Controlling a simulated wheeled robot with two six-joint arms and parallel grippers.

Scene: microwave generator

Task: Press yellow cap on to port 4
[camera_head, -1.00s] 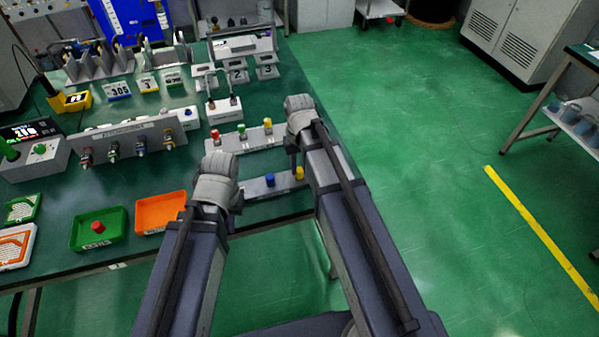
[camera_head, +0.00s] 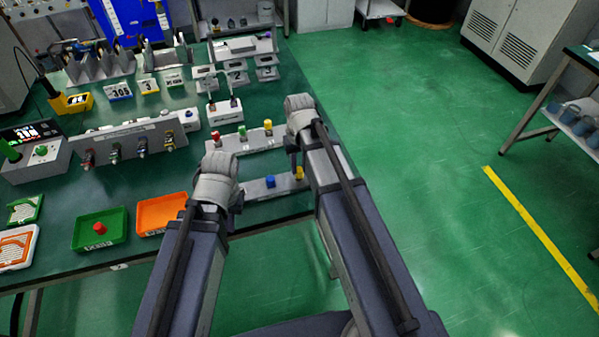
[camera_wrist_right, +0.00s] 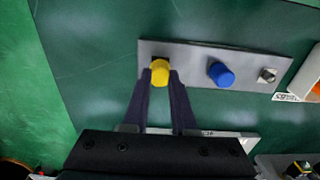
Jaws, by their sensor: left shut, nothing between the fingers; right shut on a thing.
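The yellow cap (camera_wrist_right: 160,72) is between the fingertips of my right gripper (camera_wrist_right: 161,78), which is shut on it. It sits at the end of a grey port strip (camera_wrist_right: 193,63), over a dark square spot; whether it is fully seated I cannot tell. In the head view the yellow cap (camera_head: 299,173) shows below my right gripper (camera_head: 295,166). A blue cap (camera_wrist_right: 221,74) stands on the middle of the strip, and a bare metal port (camera_wrist_right: 267,75) is at its other end. My left gripper (camera_head: 238,198) is shut and empty beside the strip's left part. Port numbers are not readable.
A second strip (camera_head: 228,146) behind carries a red, a green and a yellow cap. A green tray (camera_head: 112,243) holding a red piece and an orange tray (camera_head: 150,230) lie to the left. The table edge is close in front of the strip.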

